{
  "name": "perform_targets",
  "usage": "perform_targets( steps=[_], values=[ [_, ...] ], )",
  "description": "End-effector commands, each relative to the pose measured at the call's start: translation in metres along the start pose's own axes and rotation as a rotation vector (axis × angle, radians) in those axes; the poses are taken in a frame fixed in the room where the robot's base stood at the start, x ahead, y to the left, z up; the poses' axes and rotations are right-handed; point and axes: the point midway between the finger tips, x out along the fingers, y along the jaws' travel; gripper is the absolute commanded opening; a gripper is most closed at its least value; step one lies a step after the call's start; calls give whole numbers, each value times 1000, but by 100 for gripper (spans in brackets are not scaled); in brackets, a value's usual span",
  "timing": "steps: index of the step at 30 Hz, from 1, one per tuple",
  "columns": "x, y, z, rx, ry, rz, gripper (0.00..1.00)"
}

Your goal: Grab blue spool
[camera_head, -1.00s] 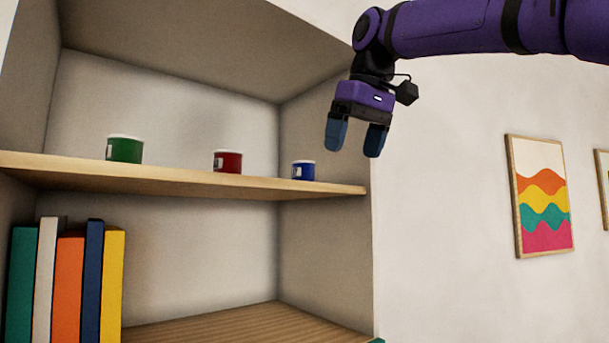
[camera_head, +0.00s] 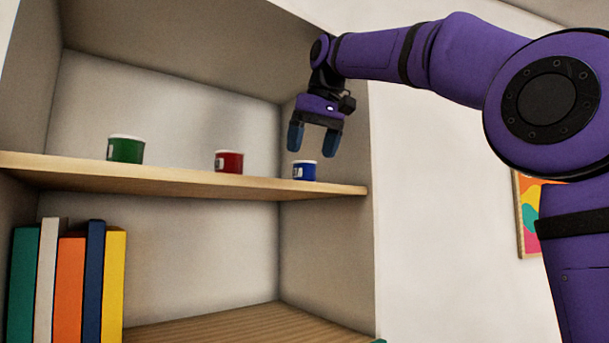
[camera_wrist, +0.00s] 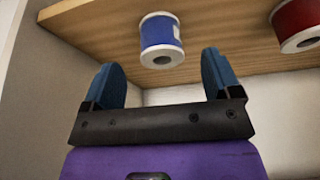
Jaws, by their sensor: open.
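The blue spool (camera_head: 304,170) stands upright on the upper shelf, near its right end. It has white rims and a pale label. My gripper (camera_head: 312,153) points down just above it in the head view, with its blue fingers spread apart and empty. In the wrist view the blue spool (camera_wrist: 161,35) shows beyond the fingertips, between the two fingers of my gripper (camera_wrist: 163,70) and apart from them. Whether the fingers line up with it in depth is hard to tell.
A red spool (camera_head: 229,162) and a green spool (camera_head: 126,149) stand further left on the same shelf (camera_head: 190,182). The red spool (camera_wrist: 297,22) also shows in the wrist view. Several books (camera_head: 65,285) stand on the lower shelf. The cabinet's right wall is close to my gripper.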

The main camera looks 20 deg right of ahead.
Motion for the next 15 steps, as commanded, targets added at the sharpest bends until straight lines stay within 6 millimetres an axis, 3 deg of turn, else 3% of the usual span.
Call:
perform_targets(
  steps=[6, 15],
  values=[
    [7, 0, -11, 0, -1, 0, 83],
    [44, 0, -9, -1, -2, 0, 83]
  ],
)
